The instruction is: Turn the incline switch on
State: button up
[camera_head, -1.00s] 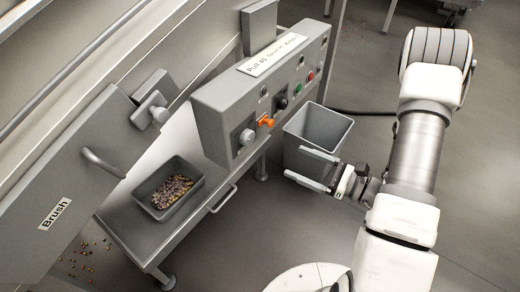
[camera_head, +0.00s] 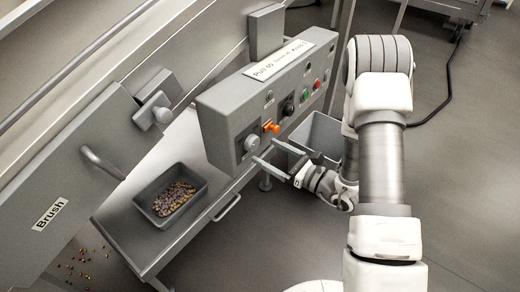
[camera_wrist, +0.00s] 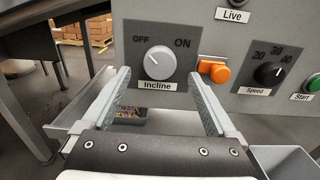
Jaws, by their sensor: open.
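The incline switch is a round grey knob (camera_wrist: 159,62) on a dark plate marked OFF and ON, labelled "Incline"; its white pointer line leans toward the OFF side. In the head view the same knob (camera_head: 251,142) is at the left end of the control panel (camera_head: 222,112). My gripper (camera_wrist: 164,82) is open and empty, its fingers pointing at the panel below and to either side of the knob. In the head view my gripper (camera_head: 263,151) is just in front of the panel's lower edge, near the knob. Contact with the knob is not visible.
An orange switch (camera_wrist: 214,71) sits right of the knob, close to my right finger. A black speed dial (camera_wrist: 269,73) and a green start button (camera_wrist: 318,84) are further right. A grey bin (camera_head: 322,130) stands below the panel. A tray of candy (camera_head: 170,196) is at left.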

aim_at(256, 145)
jog(key=shift+x, duration=1.9)
jog(key=c, duration=1.4)
